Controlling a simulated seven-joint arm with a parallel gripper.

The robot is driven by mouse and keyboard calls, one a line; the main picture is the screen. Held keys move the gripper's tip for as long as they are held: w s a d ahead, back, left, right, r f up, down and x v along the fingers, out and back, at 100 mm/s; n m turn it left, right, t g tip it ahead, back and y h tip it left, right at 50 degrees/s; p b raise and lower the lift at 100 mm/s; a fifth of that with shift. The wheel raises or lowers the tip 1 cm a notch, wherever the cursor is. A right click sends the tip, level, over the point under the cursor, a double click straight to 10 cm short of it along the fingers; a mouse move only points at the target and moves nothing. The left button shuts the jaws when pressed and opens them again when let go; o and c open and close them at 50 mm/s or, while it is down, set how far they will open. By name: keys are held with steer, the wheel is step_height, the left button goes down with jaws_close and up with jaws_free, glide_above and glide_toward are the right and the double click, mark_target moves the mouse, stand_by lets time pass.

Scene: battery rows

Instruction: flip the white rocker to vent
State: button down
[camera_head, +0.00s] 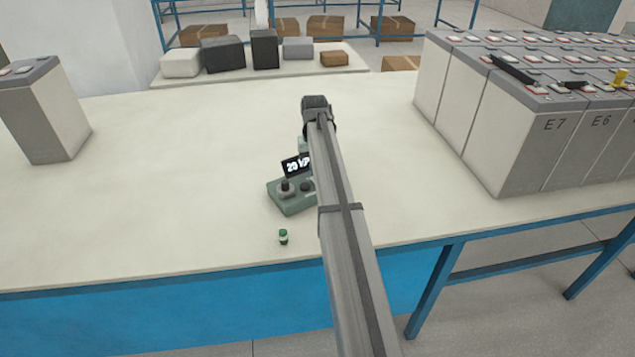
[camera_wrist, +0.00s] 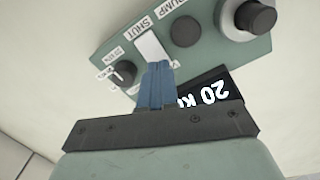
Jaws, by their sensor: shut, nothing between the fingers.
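The white rocker (camera_wrist: 152,46) is on a grey-green control panel (camera_wrist: 95,58) in the wrist view. A SHUT label (camera_wrist: 136,27) is at its upper end. Near its lower end a label is mostly covered by my fingers; only a letter like V shows. My gripper (camera_wrist: 157,66) is shut and empty, its blue fingertips over the rocker's lower end. I cannot tell whether they touch it or which way it is tilted. In the head view the panel (camera_head: 288,204) is partly behind my arm, and the rocker and fingers are hidden.
A PUMP button (camera_wrist: 185,30), a small knob (camera_wrist: 123,73) and a large knob (camera_wrist: 256,17) flank the rocker. A small green item (camera_head: 283,237) stands near the front edge. Battery blocks (camera_head: 515,136) stand right; the left table is mostly clear.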

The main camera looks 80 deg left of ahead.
steer(key=shift+f, duration=0.8)
stand_by(0.5)
steer(key=shift+r, duration=0.1)
steer(key=shift+r, duration=3.45)
